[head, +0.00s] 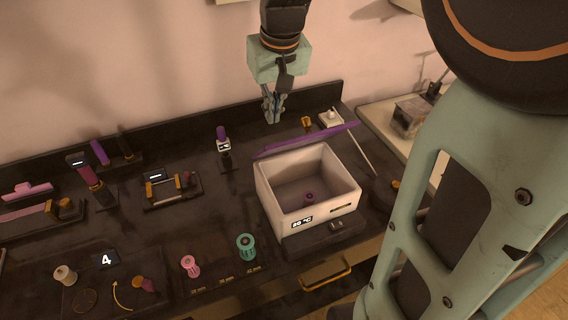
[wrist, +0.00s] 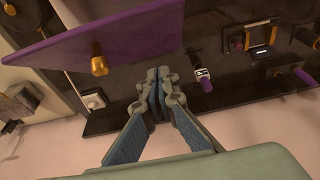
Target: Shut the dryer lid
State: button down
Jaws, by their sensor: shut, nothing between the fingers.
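The dryer (head: 300,210) is a white open-topped box on a dark base, with a display on its front. Its purple lid (head: 306,141) stands raised at the back edge, so the box is open and a small purple piece (head: 309,196) shows inside. In the wrist view the lid (wrist: 110,45) fills the upper left, with a brass knob (wrist: 99,64) on it. My gripper (head: 273,117) is shut and empty, behind and slightly left of the lid in the head view. In the wrist view my gripper (wrist: 160,78) is near the lid's lower edge; I cannot tell whether they touch.
A teal spool (head: 246,246) and a pink spool (head: 190,265) stand in front left of the dryer. A small purple-topped stand (head: 223,140) is left of my gripper. A low dark ledge (head: 190,130) runs along the wall.

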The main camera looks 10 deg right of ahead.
jog(key=shift+s+d+f+b, duration=0.15)
jog(key=shift+s+f+b, duration=0.3)
jog(key=shift+s, duration=0.3)
jog(key=shift+s+r, duration=0.1)
notch_tip(320, 180, up, 8)
jog(key=p, duration=0.6)
